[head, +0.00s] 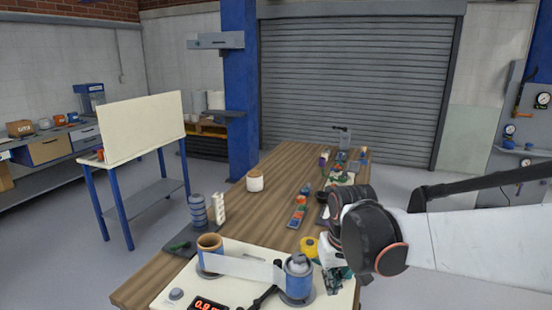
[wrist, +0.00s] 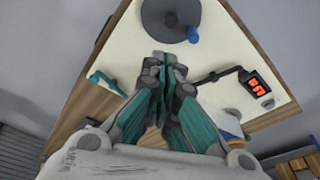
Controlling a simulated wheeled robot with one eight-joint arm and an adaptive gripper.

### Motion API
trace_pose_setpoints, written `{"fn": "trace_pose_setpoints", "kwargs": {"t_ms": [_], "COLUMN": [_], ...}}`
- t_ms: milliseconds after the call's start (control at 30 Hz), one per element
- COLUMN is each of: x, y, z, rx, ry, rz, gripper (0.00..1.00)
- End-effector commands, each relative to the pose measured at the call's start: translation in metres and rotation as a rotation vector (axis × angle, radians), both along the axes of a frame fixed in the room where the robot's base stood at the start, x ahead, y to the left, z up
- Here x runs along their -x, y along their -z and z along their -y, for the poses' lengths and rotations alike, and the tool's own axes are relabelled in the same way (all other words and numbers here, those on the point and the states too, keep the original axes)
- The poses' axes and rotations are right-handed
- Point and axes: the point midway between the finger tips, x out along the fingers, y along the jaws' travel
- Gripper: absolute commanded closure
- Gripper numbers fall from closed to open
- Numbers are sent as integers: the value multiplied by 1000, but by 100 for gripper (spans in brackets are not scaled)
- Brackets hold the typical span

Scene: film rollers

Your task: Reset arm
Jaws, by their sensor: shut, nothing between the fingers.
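My arm comes in from the right in the head view, and my gripper (head: 335,283) hangs at its end beside the film winder. In the wrist view my gripper (wrist: 165,64) has its teal-and-grey fingers together, with nothing between them. Below it lies the winder's cream panel (wrist: 125,38). In the head view this panel (head: 235,293) carries a brown-topped roller (head: 210,262) and a blue roller (head: 298,281), with a pale film strip (head: 245,267) between them. I cannot tell whether the gripper touches anything.
A long wooden table (head: 280,180) runs back towards a shutter. On it stand a white pot (head: 255,181), a blue-grey stack (head: 198,212) and a colored block strip (head: 297,212). The wrist view shows a dark disc (wrist: 165,18) and a red display (wrist: 258,88) on the panel.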

Motion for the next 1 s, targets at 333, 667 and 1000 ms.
{"fn": "trace_pose_setpoints", "kwargs": {"t_ms": [333, 667, 1000], "x": [70, 133, 162], "y": [-46, -58, -54], "z": [36, 61, 71], "rx": [-16, -21, -20], "ry": [51, 95, 117], "rz": [167, 325, 413], "gripper": [100, 100, 100]}}
